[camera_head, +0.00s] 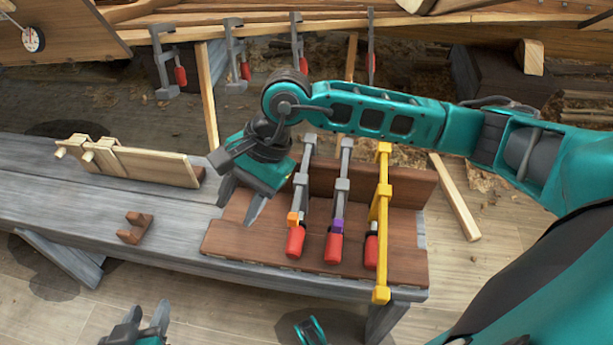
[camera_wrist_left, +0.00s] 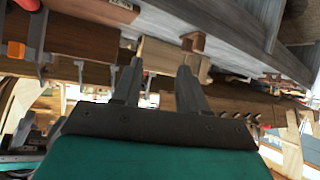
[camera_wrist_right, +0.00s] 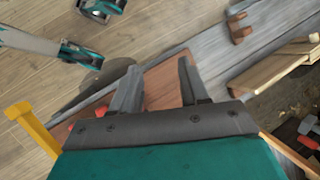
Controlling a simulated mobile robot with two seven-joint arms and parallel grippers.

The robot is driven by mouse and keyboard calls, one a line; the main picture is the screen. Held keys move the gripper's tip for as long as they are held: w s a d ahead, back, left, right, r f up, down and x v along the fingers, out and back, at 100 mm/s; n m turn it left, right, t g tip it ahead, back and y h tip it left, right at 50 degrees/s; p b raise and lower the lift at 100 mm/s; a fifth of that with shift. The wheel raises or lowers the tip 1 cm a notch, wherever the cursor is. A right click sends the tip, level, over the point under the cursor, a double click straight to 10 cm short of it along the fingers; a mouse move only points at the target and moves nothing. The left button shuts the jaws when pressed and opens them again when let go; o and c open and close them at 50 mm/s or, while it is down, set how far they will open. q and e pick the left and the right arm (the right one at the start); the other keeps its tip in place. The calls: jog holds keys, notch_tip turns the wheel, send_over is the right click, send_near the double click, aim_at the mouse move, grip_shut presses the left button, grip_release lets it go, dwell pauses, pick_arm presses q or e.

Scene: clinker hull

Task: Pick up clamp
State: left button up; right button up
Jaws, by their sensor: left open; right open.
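Three clamps rest on a brown wooden rack (camera_head: 408,262) on the bench: a grey clamp with an orange block (camera_head: 305,185), a grey clamp with a purple block (camera_head: 343,188) and a yellow clamp (camera_head: 382,205). Red handles show at their lower ends. The yellow clamp also shows in the right wrist view (camera_wrist_right: 32,128). My right gripper (camera_head: 237,211) is open and empty, above the rack's left end, left of the orange-marked clamp and apart from it. My left gripper (camera_head: 148,306) is open and empty, low in front of the bench.
More grey clamps with red handles (camera_head: 237,58) hang along the hull plank at the back. A pale wooden piece (camera_head: 140,164) and a small brown notched block (camera_head: 135,228) sit on the bench's left part. Bare bench top lies between them.

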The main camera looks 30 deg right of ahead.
jog(key=w+d+f+n+t+h+b, duration=0.1)
jog(key=w+d+n+t+h+b, duration=0.15)
jog(key=w+d+h, duration=0.5)
jog(key=t+h, duration=0.1)
jog(key=t, duration=0.1)
send_near(306, 156)
jog(key=shift+w+d+f+n+b, duration=0.2)
jog(key=shift+w+d+f+b, duration=0.1)
jog(key=shift+f+b, duration=0.25)
jog(key=shift+w+d+f+n+b, duration=0.15)
jog(key=shift+d+f+b, duration=0.2)
jog(key=shift+f, duration=0.3)
jog(key=b+x, duration=0.1)
jog(key=x, duration=0.1)
jog(key=b+x, duration=0.1)
jog(key=x, duration=0.2)
jog(key=shift+w+a+f, duration=0.15)
jog(key=shift+w+f, duration=0.05)
jog(key=shift+f, duration=0.15)
jog(key=shift+w+f, duration=0.1)
jog(key=shift+f, duration=0.05)
pick_arm(q)
jog(key=shift+h, duration=0.3)
jog(key=f, duration=0.1)
jog(key=d+f, duration=0.1)
jog(key=f, duration=0.2)
jog(key=shift+w+d+f, duration=0.1)
jog(key=shift+w+d, duration=0.25)
jog(key=shift+d, duration=0.05)
